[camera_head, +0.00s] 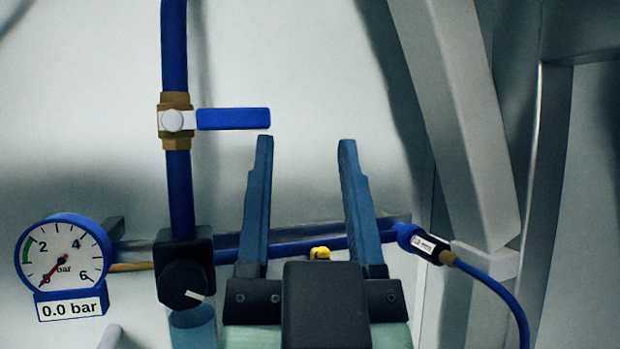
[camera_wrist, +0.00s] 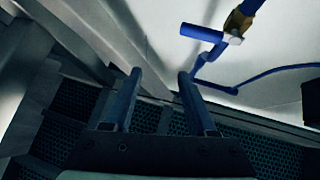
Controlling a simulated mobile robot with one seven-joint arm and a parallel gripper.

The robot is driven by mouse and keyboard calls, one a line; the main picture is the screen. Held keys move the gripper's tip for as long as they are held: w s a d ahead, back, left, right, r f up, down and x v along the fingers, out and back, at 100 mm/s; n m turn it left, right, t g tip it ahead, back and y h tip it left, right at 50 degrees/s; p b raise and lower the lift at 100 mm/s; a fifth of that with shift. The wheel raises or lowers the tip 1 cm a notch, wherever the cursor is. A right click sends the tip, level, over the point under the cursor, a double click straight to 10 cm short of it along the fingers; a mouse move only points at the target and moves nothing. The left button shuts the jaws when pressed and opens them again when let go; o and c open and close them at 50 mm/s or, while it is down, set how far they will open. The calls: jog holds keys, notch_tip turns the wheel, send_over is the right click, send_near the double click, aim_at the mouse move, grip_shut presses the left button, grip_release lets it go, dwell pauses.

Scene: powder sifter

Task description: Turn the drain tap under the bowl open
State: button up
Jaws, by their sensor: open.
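The bowl (camera_head: 192,328) is a translucent blue cylinder under a black regulator (camera_head: 184,268) at the lower left of the head view. The picture's lower edge cuts it off, and I see no drain tap below it. My gripper (camera_head: 305,142) is open and empty, right of the bowl, with its two blue-grey fingers pointing up in the picture. In the wrist view, the gripper (camera_wrist: 159,74) has nothing between its fingers.
A blue lever (camera_head: 233,119) lies horizontal on a brass valve (camera_head: 175,140) in the vertical blue pipe. It also shows in the wrist view (camera_wrist: 201,32). A gauge (camera_head: 62,255) reads 0.0 bar. A blue hose (camera_head: 497,289) hangs at right, near grey struts (camera_head: 460,110).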

jog(key=shift+s+r, duration=0.1)
jog(key=shift+r, duration=0.05)
